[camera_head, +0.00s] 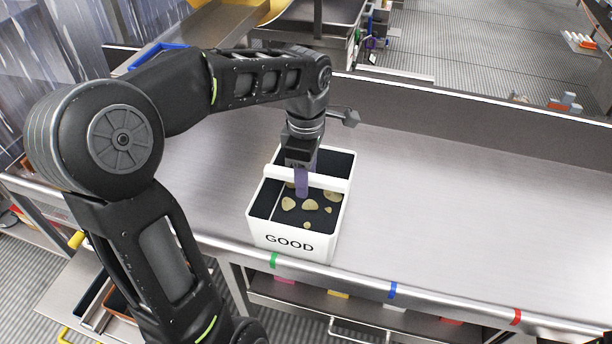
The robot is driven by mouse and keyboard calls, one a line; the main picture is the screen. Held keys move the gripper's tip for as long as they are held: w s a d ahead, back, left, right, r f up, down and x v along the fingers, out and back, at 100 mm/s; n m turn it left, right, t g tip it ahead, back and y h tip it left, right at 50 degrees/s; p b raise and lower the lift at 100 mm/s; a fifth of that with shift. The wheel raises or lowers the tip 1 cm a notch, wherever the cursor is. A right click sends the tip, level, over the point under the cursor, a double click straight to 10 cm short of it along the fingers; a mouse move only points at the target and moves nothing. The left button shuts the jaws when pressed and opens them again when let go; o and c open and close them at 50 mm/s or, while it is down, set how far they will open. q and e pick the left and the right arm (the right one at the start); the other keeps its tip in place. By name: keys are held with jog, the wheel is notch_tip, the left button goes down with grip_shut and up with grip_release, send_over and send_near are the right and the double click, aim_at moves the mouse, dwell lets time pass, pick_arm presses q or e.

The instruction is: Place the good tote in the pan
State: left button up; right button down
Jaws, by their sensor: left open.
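The good tote (290,243) is a white open box with a dark inside and the word GOOD on its front. It stands upright on the steel table, near the front edge, and holds several pale chip-like pieces. A white bar handle (334,183) crosses its top. My left gripper (302,186) is directly over the tote, pointing down, with its purple fingers at the handle. It is open; whether the fingers touch the handle cannot be told. My right gripper is not in view. I cannot make out a pan for certain.
The steel table (450,215) is clear to the right of the tote. A raised back ledge (480,125) runs behind it. Green, blue (393,290) and red (517,316) tape marks sit on the front edge. A yellow rounded thing (240,12) is at the top.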

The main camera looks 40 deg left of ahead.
pick_arm(q)
notch_tip(320, 180, up, 6)
jog(key=shift+f, duration=0.2)
notch_tip(320, 180, up, 6)
jog(key=p, duration=0.3)
jog(key=shift+p, duration=0.4)
